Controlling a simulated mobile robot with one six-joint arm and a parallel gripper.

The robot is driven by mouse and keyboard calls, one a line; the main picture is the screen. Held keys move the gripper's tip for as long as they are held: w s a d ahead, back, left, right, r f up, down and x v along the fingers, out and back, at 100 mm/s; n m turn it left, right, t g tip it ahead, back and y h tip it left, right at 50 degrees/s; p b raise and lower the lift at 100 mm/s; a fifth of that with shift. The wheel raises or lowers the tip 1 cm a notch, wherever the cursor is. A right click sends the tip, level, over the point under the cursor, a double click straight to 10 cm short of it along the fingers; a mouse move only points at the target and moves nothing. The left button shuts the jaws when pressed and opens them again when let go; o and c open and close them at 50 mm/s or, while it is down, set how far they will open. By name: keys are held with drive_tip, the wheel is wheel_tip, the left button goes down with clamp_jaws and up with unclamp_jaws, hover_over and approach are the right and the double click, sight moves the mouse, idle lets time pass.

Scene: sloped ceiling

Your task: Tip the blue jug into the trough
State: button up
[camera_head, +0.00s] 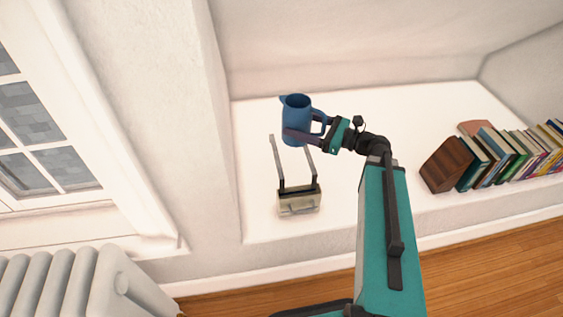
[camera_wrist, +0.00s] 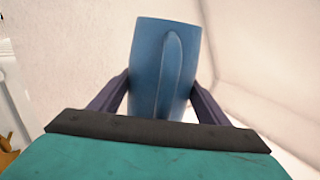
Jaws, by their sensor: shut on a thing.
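The blue jug (camera_head: 296,110) is roughly upright over the back left of the white ledge, its spout toward the left and its handle toward my wrist. My gripper (camera_head: 301,132) reaches it from the right and is shut around its body. In the wrist view the jug (camera_wrist: 165,65) stands between my two fingers (camera_wrist: 162,92), handle facing the camera. Its opening and contents are hidden there. A small pale box-like thing with two long grey rails (camera_head: 299,199), perhaps the trough, stands on the ledge in front of the jug. I cannot tell the jug's height above the ledge.
A row of books (camera_head: 510,153) with a brown wooden bookend (camera_head: 446,165) stands at the right of the ledge (camera_head: 262,222). A wall pillar (camera_head: 185,110) bounds the ledge on the left. A white radiator (camera_head: 85,283) stands at the lower left.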

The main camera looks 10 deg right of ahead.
drive_tip(key=d+r, duration=0.5)
drive_tip(key=r, duration=0.1)
drive_tip(key=shift+s+d, duration=0.1)
drive_tip(key=shift+s, duration=0.1)
